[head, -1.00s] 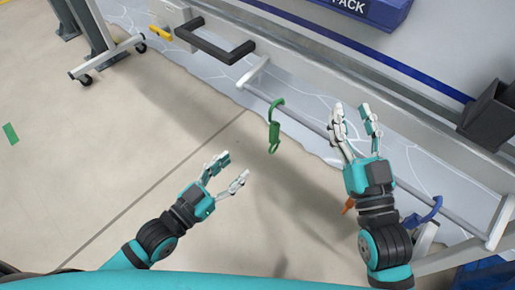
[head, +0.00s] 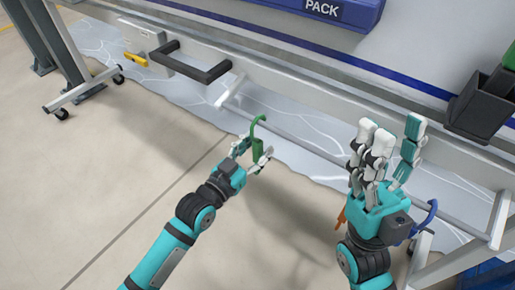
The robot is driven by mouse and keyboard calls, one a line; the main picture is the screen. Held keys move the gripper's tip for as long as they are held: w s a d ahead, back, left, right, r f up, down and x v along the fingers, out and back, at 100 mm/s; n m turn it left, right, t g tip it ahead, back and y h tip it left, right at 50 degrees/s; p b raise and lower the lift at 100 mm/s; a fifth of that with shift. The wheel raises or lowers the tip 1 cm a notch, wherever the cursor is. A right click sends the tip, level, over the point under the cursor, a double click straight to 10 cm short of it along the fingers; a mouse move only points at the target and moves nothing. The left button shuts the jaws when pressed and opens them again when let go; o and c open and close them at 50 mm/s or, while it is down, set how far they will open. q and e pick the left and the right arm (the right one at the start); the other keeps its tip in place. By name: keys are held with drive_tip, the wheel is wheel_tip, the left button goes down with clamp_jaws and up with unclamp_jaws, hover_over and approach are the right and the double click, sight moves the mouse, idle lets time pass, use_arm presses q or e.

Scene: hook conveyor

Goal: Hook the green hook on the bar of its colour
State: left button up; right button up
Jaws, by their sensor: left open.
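The green hook (head: 257,142) hangs with its curved top over the grey rail (head: 300,141) in the middle of the head view. My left gripper (head: 252,157) is at the lower part of the hook, its fingers open on either side of it. Whether they touch it cannot be told. My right gripper (head: 391,128) is open and empty, raised in front of the rail to the right. I cannot make out a green bar in this view.
A blue hook (head: 431,212) and an orange hook (head: 341,217) hang at the right, partly hidden by my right arm. A dark handle-shaped bar (head: 205,73) and a dark bin (head: 480,108) are on the conveyor side.

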use_arm(q)
drive_tip(key=shift+w+d, duration=0.2)
drive_tip(key=shift+w, duration=0.05)
clamp_jaws()
idle(0.6)
idle(0.4)
